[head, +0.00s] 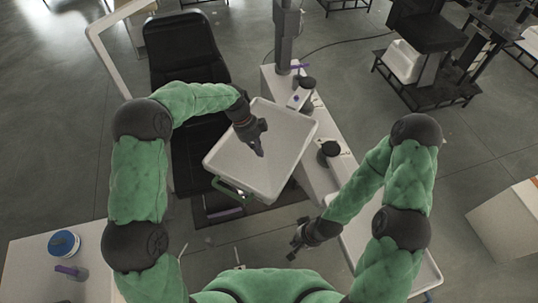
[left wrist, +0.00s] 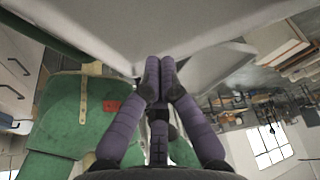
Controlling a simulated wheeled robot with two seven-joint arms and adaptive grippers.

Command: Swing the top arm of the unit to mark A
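The unit has a white, shallow square tray (head: 277,130) with a green handle (head: 231,189) at its near-left edge. It lies beside a grey upright column (head: 286,38) on a white base. My left gripper (head: 259,146) is over the tray in the head view, with its fingers together. In the left wrist view, the purple-grey fingertips (left wrist: 160,68) are side by side near a pale panel edge, with nothing visible between them. I cannot tell whether they touch it. My right gripper (head: 297,240) is low, near my body, spread and empty. No mark A is legible.
A black reclined chair (head: 186,52) stands left of the tray. Round black knobs (head: 328,150) stand on the white base right of it. A white table (head: 30,262) with a blue-and-white round container (head: 64,243) is at lower left. A white box (head: 507,222) stands at right. Floor between is open.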

